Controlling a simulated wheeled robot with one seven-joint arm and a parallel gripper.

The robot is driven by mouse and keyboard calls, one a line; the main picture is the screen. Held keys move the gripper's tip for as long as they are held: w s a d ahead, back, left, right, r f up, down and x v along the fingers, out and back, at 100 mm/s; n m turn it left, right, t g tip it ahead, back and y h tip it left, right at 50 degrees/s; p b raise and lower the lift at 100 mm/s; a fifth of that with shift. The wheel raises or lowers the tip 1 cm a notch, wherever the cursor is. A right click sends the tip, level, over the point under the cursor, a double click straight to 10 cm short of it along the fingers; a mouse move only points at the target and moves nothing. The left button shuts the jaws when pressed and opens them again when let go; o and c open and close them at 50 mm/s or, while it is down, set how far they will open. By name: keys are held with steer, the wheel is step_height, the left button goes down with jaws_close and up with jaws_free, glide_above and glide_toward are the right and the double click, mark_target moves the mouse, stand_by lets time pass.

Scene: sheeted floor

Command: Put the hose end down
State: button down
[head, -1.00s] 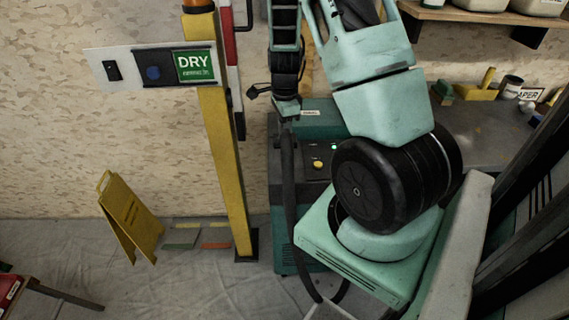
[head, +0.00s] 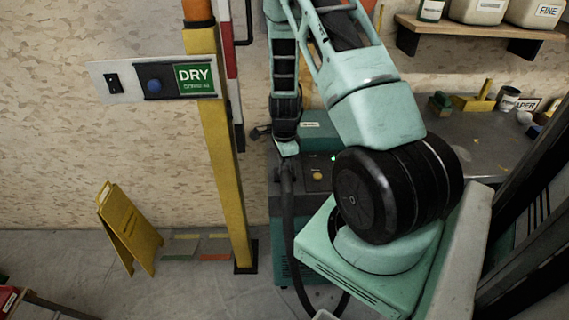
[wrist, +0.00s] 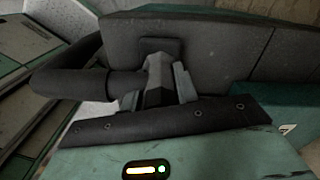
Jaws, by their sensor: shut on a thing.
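My gripper (head: 287,148) is in front of the teal machine (head: 320,133), at its left side. A dark hose (head: 287,205) hangs from it down toward the floor. In the wrist view the hose (wrist: 65,80) enters from the left and ends in a grey fitting (wrist: 158,82) between my gripper's dark jaws (wrist: 160,98). The jaws are shut on this hose end. What lies under the hose end is hidden. The lower hose passes behind my arm.
A yellow post (head: 226,150) with a DRY sign (head: 196,79) stands left of the hose. A yellow folding floor sign (head: 130,228) stands further left. A grey worktop (head: 475,145) with small items is at right, below a shelf (head: 470,32).

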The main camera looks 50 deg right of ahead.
steer(key=c, duration=1.1)
jaws_free()
steer(key=shift+f, duration=0.1)
step_height(320, 180, up, 12)
steer(key=shift+r, duration=0.2)
steer(key=shift+a, duration=0.1)
steer(key=a+r+n+y, duration=0.1)
steer(key=a+r+n, duration=0.3)
steer(key=a+n, duration=0.7)
steer(key=a+r+n+y, duration=0.1)
steer(key=a+r+n, duration=0.35)
steer(key=a, duration=1.25)
steer(key=s+a+r+n, duration=0.1)
steer(key=s+a+n, duration=0.3)
steer(key=s+n, duration=0.1)
steer(key=s+a+r+n+h, duration=0.1)
steer(key=s+a+n, duration=0.3)
steer(key=s+n, duration=0.2)
steer(key=s+a+r+n, duration=0.1)
steer(key=s+a+n, duration=0.3)
steer(key=s+n, duration=0.2)
steer(key=shift+a+r, duration=0.2)
steer(key=shift+r, duration=0.1)
